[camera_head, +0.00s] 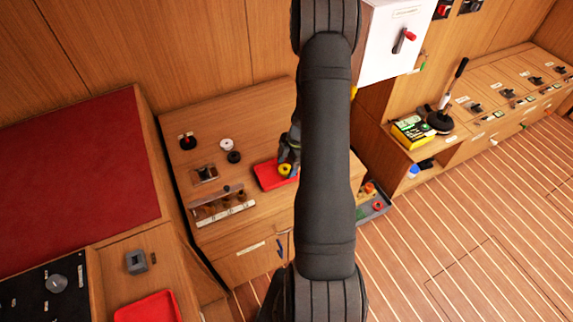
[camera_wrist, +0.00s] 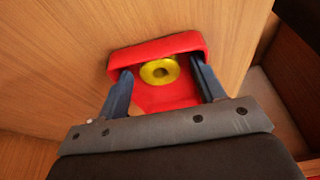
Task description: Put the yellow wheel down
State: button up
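The yellow wheel (camera_head: 285,169) lies in a shallow red tray (camera_head: 267,179) on the wooden bench top. In the wrist view the yellow wheel (camera_wrist: 147,71) lies flat near the far wall of the red tray (camera_wrist: 150,100), with its dark centre hole facing up. My gripper (camera_wrist: 161,66) is open, with one finger on each side of the wheel. A strip of red shows between the wheel and each finger, so it looks apart from both. In the head view my gripper (camera_head: 287,158) is over the tray, and my arm hides the bench to its right.
A white wheel (camera_head: 226,144) and a black wheel (camera_head: 234,157) lie left of the tray. A rack (camera_head: 222,210) stands near the bench's front edge. A grey bin (camera_head: 375,211) with coloured parts sits right of the bench. Another red tray (camera_head: 150,307) is at the lower left.

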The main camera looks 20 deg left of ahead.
jog(key=v, duration=0.7)
jog(key=shift+r, duration=0.4)
jog(key=shift+d+f, duration=0.1)
jog(key=x, duration=0.7)
jog(key=shift+f, duration=0.3)
jog(key=v, duration=0.2)
jog(key=s+v, duration=0.1)
jog(key=v, duration=0.2)
jog(key=shift+r, duration=0.1)
